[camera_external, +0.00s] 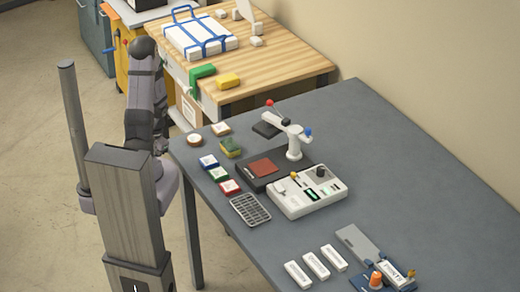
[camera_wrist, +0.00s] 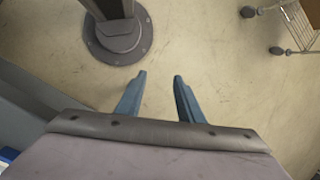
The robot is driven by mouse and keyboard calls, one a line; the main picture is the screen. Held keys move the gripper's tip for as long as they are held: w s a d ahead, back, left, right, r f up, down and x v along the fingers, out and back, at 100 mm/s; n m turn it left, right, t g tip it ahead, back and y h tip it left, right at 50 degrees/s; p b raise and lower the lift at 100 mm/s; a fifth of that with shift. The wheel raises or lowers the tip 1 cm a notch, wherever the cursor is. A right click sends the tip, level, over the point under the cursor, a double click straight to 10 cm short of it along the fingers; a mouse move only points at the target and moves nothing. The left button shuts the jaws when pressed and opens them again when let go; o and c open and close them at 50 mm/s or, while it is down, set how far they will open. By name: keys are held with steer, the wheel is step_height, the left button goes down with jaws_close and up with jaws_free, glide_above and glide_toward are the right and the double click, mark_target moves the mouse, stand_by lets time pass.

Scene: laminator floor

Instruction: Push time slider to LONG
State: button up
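A white control box (camera_external: 307,192) lies on the grey table, joined to a dark base with a red pad (camera_external: 263,167). It carries a dark round knob (camera_external: 321,172), a small yellow knob (camera_external: 294,175) and small green and dark panels. The labels are too small to read, so I cannot tell which control is the time slider or where LONG is. My gripper (camera_wrist: 158,78) shows in the wrist view with two blue fingers apart and nothing between them, over bare floor. In the external view it is hidden by my arm, left of the table and far from the box.
A white stand with red and blue balls (camera_external: 294,140) rises behind the box. Several small blocks and a grid (camera_external: 250,209) lie at its left; white bars (camera_external: 316,264) and a tray (camera_external: 372,250) lie in front. A wooden bench (camera_external: 285,68) stands behind. The table's right side is clear.

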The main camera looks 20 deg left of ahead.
steer(key=w+d+r+n+t+h+p, duration=0.1)
steer(key=d+r+p, duration=0.3)
steer(key=r, duration=0.5)
steer(key=w+d+r+n+h+p, duration=0.1)
steer(key=w+d+r+p, duration=0.1)
steer(key=r+p, duration=0.55)
steer(key=w+d+r+n+t+p, duration=0.1)
steer(key=d+r+p, duration=0.2)
steer(key=r, duration=0.7)
steer(key=w+d+f+b, duration=0.1)
steer(key=w+d+b, duration=0.2)
steer(key=w+d, duration=0.5)
steer(key=b, duration=0.6)
glide_toward(293, 176)
steer(key=shift+w+a+f+h, duration=0.15)
steer(key=shift+w+a+h, duration=0.15)
steer(key=shift+w, duration=0.05)
steer(key=shift+d, duration=0.1)
steer(key=shift+f+p, duration=1.45)
steer(key=shift+f, duration=2.15)
